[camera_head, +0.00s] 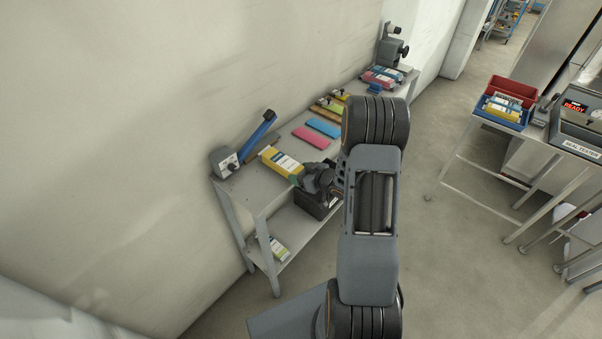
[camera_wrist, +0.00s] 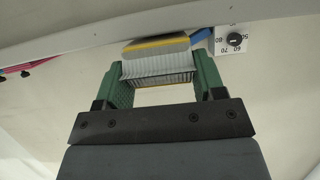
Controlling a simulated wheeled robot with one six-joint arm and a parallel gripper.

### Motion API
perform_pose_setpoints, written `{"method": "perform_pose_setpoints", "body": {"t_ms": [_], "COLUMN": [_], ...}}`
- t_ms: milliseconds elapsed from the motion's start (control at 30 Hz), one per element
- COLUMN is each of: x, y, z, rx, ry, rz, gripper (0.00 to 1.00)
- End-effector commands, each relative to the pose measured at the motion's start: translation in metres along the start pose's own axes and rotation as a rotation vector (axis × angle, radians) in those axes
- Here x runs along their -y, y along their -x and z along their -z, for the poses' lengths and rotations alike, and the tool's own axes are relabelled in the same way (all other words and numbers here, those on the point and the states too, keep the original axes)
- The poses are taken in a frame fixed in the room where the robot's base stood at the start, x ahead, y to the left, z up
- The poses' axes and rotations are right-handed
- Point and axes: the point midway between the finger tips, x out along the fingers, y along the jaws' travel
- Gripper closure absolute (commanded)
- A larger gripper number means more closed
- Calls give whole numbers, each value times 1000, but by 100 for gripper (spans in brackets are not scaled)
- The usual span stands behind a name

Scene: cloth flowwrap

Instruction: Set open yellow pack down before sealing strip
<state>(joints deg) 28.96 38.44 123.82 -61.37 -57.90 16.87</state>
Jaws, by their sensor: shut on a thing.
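A yellow pack (camera_head: 280,161) with a white label is at the near end of the grey table. My gripper (camera_head: 297,177) is shut on its right end. In the wrist view the pack (camera_wrist: 158,67) lies between the two green fingers of my gripper (camera_wrist: 160,83). Its end nearest the camera shows a pale ribbed edge, and a yellow border shows at its far side. The sealer (camera_head: 225,163) with a raised blue arm stands to the left of the pack. Its dial (camera_wrist: 235,40) shows in the wrist view. I cannot tell whether the pack touches the tabletop.
A pink sheet (camera_head: 311,138) and a blue sheet (camera_head: 323,127) lie farther along the table (camera_head: 238,188). Several wrapped packs (camera_head: 379,77) are at its far end. A lower shelf holds another pack (camera_head: 275,246). A second table at right carries a blue tray (camera_head: 486,116) and a tester (camera_head: 577,124).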

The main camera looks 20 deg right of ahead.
Motion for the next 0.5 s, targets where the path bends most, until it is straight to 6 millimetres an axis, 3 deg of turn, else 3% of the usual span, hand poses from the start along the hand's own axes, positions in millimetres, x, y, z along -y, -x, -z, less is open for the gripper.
{"method": "perform_pose_setpoints", "body": {"t_ms": [333,367,500], "x": [0,0,0], "y": [-2,-2,-1], "z": [-5,-4,-3], "rx": [0,0,0], "ry": [0,0,0], "rz": [0,0,0], "gripper": [60,35,22]}}
